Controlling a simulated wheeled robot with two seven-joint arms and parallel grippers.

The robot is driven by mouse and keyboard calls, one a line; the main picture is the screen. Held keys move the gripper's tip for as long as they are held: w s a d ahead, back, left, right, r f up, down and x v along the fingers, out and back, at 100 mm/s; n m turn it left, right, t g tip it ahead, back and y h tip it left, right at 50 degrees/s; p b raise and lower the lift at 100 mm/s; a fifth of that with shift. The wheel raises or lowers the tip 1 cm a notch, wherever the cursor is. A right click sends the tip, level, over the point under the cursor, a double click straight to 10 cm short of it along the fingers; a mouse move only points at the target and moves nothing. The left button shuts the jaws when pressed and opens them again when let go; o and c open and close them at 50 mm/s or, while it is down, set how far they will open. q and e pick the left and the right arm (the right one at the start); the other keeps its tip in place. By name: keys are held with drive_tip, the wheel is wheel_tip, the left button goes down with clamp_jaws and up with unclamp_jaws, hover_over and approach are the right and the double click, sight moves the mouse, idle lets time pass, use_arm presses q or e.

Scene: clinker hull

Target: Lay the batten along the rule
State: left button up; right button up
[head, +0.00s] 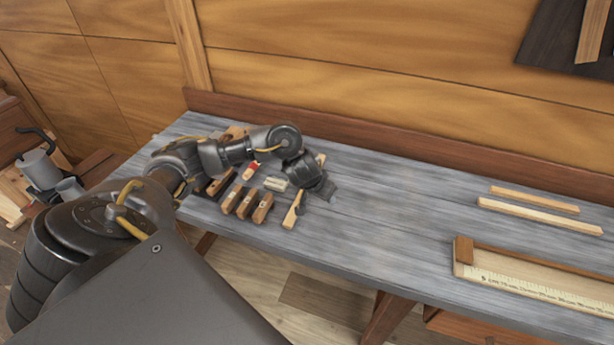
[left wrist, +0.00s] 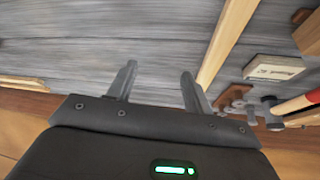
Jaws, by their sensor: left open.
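A pale wooden strip (head: 292,212), which looks like a batten, lies on the grey bench by my left gripper, partly hidden by it. In the left wrist view a long pale strip (left wrist: 226,42) runs just right of the right finger, outside the jaws. My left gripper (head: 326,191) is low over the bench; in its wrist view the jaws (left wrist: 158,74) are open and empty. The rule (head: 535,289) lies at the bench's right front, along a pale wooden board, with a brown block (head: 463,249) at its left end. My right gripper is not in view.
Two more pale strips (head: 535,200) (head: 540,215) lie behind the rule. Several wooden blocks (head: 247,203) and a red-ended tool (head: 252,170) crowd the bench left of my gripper. A low brown ledge (head: 420,158) runs along the back. The middle of the bench (head: 400,215) is clear.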

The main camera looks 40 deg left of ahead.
use_arm(q)
drive_tip(key=a+r+n+g+y, duration=0.1)
drive_tip(key=a+r+n+y, duration=0.2)
drive_tip(key=a, duration=0.5)
drive_tip(key=shift+h, duration=0.8)
drive_tip(key=b+x, duration=0.3)
drive_tip(key=x, duration=0.1)
drive_tip(key=shift+a+f, duration=0.1)
drive_tip(key=shift+f, duration=0.3)
drive_tip(key=shift+w+f+b, duration=0.1)
drive_tip(key=shift+f+b, duration=0.1)
drive_tip(key=shift+b, duration=0.1)
drive_tip(key=b+x, duration=0.3)
drive_tip(key=x, duration=0.1)
drive_tip(key=shift+w+a+f, duration=0.15)
drive_tip(key=shift+w+a, duration=0.05)
drive_tip(key=shift+w, duration=0.1)
drive_tip(key=shift+w+a+f+b, duration=0.15)
drive_tip(key=shift+w+f+b, duration=0.1)
drive_tip(key=shift+b, duration=0.1)
drive_tip(key=shift+s+r, duration=0.1)
drive_tip(key=c, duration=0.9)
clamp_jaws()
